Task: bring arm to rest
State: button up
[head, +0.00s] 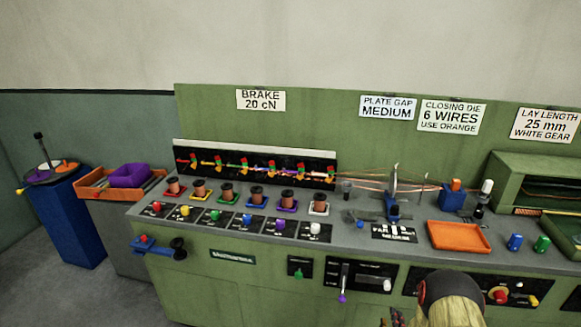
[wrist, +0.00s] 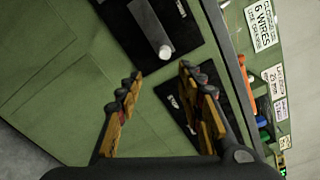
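My gripper (wrist: 160,74) shows in the wrist view with its two yellow-and-black fingers spread apart and nothing between them. It hangs in front of the green machine's front face (wrist: 75,100), near dark control panels, one with a light grey knob (wrist: 165,51). In the head view, part of my arm shows at the bottom edge, right of centre, in front of the machine. The fingers are mostly cut off there.
The machine top (head: 340,232) holds several spools, an orange tray (head: 458,237), and blue (head: 515,242) and green (head: 541,244) cylinders. A purple-tipped lever (head: 343,282) stands out in front. At left are an orange bin (head: 95,190) and a blue pedestal (head: 68,220).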

jog(key=s+a+f+n+g+y, duration=0.1)
jog(key=s+f+n+g, duration=0.35)
jog(key=f, duration=0.35)
jog(key=s+a+f+n+g+y, duration=0.1)
jog(key=s+f+n+g+y, duration=0.1)
jog(key=s+f+n+g, duration=0.45)
jog(key=s+a+r+n+p, duration=0.1)
jog(key=s+a+r+n, duration=0.3)
jog(key=r, duration=1.3)
jog(key=s+a+r+n+y+p, duration=0.1)
jog(key=s+a+r+n, duration=0.4)
jog(key=r, duration=1.3)
jog(key=s+a+r+n+p, duration=0.1)
jog(key=s+a+r+n, duration=0.4)
jog(key=r, duration=1.2)
jog(key=a+n, duration=0.1)
jog(key=a, duration=0.1)
jog(key=shift+s+a+r+n+y, duration=0.25)
jog(key=shift+a+r+n+y, duration=0.1)
jog(key=shift+a+n+y, duration=0.05)
